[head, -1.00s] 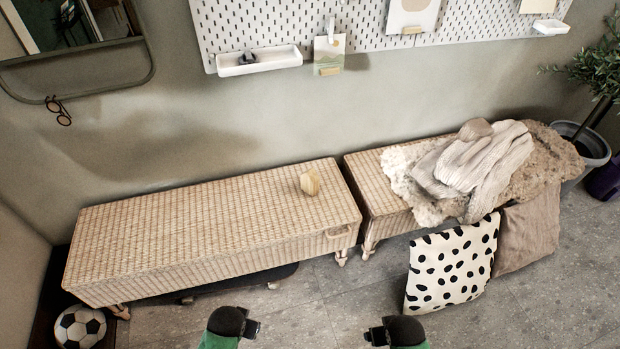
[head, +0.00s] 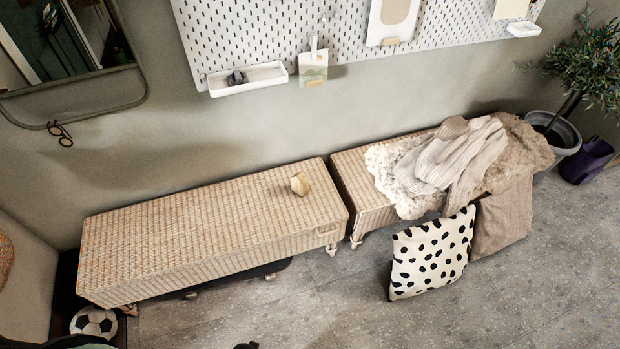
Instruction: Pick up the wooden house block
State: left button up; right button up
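The wooden house block (head: 300,184) is small, pale and angular. It sits on the top of the left wicker bench (head: 200,215), near that bench's right end. Nothing touches it except the bench. My grippers are not clearly shown. A dark and green part of my arm shows at the bottom left corner, and a small dark tip cuts the bottom edge left of centre. I cannot tell whether that tip belongs to a gripper. Both are well apart from the block.
A second wicker bench (head: 372,208) holds a fleece and a knitted garment (head: 455,160). A spotted cushion (head: 432,254) and a brown cushion (head: 503,216) lean at its front. A white tray (head: 247,78) hangs above. A football (head: 93,322) lies lower left. The front floor is open.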

aim_at(300, 181)
jog(key=i+j+z, duration=0.1)
jog(key=z, duration=0.35)
jog(key=i+j+z, duration=0.15)
jog(key=z, duration=0.3)
